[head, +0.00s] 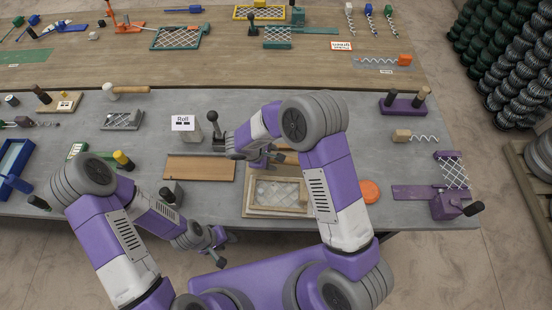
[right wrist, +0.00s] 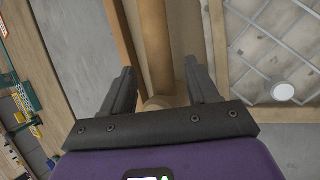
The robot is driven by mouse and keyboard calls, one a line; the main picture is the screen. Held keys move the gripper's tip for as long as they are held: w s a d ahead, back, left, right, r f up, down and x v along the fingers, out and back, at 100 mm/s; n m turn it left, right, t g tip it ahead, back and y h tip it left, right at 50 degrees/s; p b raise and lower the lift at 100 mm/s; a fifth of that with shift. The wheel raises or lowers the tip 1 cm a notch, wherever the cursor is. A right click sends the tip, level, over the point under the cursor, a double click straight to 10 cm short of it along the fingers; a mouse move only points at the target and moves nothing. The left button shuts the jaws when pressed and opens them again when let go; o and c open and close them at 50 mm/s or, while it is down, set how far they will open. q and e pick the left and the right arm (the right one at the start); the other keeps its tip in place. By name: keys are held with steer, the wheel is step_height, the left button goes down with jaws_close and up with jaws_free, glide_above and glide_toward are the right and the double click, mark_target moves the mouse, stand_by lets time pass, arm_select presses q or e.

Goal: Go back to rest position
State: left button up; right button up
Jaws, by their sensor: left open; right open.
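My left gripper (head: 222,250) is open and empty in the head view, low near the front edge of the grey table. My right gripper (head: 262,162) is over the table's middle, above the back of a wooden frame (head: 250,208) with wire mesh inside. In the right wrist view the fingers of my right gripper (right wrist: 164,75) stand apart. A wooden cylinder (right wrist: 155,42) lies in line between them, below; I cannot tell whether they touch it. The mesh frame (right wrist: 230,60) is to the right there. The right arm hides part of the frame's surroundings in the head view.
A "Roll" sign (head: 183,123) and a wooden board (head: 200,168) are left of my right gripper. An orange disc (head: 369,191) and a purple weaving device (head: 447,203) are to the right. A wooden table (head: 200,75) with tools stands behind. Mesh rolls (head: 505,60) are stacked far right.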

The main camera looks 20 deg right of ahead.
steer(key=shift+v, duration=1.9)
steer(key=shift+w, duration=0.1)
